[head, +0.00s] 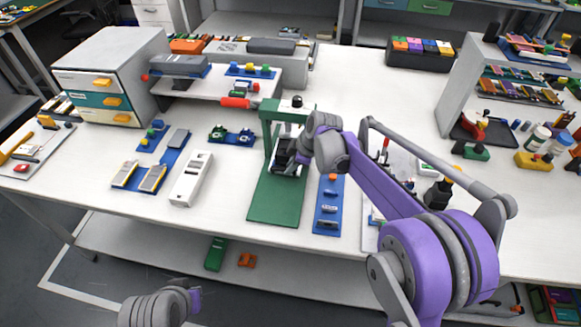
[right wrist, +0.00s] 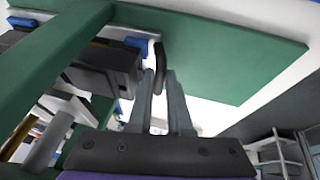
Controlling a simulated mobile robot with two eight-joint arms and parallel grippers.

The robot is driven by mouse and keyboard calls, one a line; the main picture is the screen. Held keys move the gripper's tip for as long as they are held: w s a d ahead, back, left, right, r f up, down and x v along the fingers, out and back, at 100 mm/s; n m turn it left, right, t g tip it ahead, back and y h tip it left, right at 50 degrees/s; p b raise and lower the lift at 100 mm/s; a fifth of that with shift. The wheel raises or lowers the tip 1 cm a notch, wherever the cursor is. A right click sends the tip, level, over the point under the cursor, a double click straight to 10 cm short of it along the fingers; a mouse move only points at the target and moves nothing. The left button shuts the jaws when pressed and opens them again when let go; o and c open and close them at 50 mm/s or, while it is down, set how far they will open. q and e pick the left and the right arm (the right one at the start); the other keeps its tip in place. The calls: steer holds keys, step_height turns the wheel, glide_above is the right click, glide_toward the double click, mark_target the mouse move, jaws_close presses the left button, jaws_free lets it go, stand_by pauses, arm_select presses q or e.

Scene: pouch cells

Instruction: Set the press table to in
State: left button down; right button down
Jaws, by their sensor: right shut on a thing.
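A green press (head: 270,205) stands on the white table, with an upright frame and a red-handled lever (head: 236,103) sticking out to the left. The press table (head: 283,158) looks like the dark block low in the frame; my gripper partly hides it. My right gripper (head: 299,160) is at the right side of this block. In the right wrist view its fingers (right wrist: 161,77) are shut on a thin dark handle (right wrist: 158,55) beside the dark block (right wrist: 103,68). How far in the table sits is hard to tell.
A white power-strip-like box (head: 192,180) and blue trays (head: 150,172) lie left of the press. A blue strip (head: 329,205) lies close on its right. A drawer cabinet (head: 110,75) stands at the left, a grey shelf unit (head: 462,85) at the right. The table behind the press's right side is clear.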

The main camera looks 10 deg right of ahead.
steer(key=shift+w+r, duration=0.1)
steer(key=shift+w, duration=0.1)
steer(key=c, duration=1.1)
jaws_free()
steer(key=shift+d, duration=0.1)
steer(key=v, duration=1)
steer(key=shift+s+r+p, duration=0.2)
steer(key=shift+r+p, duration=0.1)
